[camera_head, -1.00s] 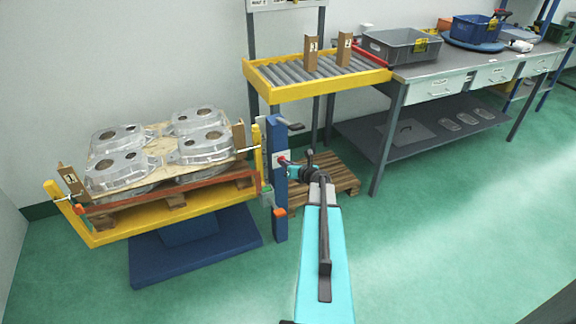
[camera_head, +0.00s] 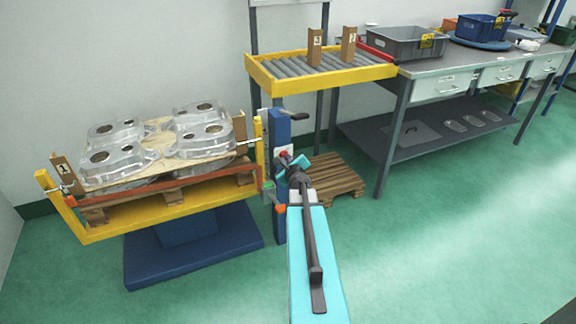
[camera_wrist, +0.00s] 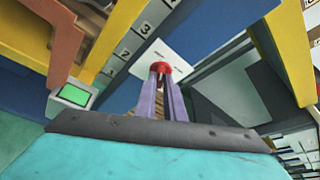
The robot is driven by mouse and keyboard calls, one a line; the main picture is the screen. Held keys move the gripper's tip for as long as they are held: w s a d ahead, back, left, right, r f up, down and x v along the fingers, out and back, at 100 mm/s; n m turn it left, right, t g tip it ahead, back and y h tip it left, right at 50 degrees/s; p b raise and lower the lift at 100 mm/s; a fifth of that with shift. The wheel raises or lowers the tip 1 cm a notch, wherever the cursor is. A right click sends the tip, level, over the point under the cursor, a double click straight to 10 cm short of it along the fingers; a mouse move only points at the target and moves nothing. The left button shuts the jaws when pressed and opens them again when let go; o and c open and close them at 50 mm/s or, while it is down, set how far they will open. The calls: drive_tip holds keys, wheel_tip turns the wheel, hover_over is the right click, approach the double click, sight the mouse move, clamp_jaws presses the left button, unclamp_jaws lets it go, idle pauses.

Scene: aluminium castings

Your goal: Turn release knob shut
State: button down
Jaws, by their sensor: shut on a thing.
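The release knob (camera_wrist: 160,67) is a small red knob on a white plate (camera_wrist: 178,55) on the blue post. In the wrist view it sits between the tips of my gripper's two purple fingers (camera_wrist: 161,82), which are closed on it. In the head view my gripper (camera_head: 289,165) reaches the blue post (camera_head: 279,132) at the height of the red knob, and my arm partly covers that spot. The knob's turn angle cannot be made out.
A roller conveyor (camera_head: 300,72) and workbench (camera_head: 440,69) are behind to the right. A wooden pallet (camera_head: 335,178) lies beside the post. Green floor is free at right.

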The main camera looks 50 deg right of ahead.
drive_tip(key=shift+f+n+h+b, duration=0.2)
drive_tip(key=shift+n+h+b, duration=0.45)
drive_tip(key=shift+b, duration=0.45)
drive_tip(key=shift+r+n, duration=0.1)
drive_tip(key=shift+n, duration=0.15)
drive_tip(key=c, duration=1.8)
unclamp_jaws()
drive_tip(key=shift+c, duration=0.2)
drive_tip(key=shift+a, duration=0.1)
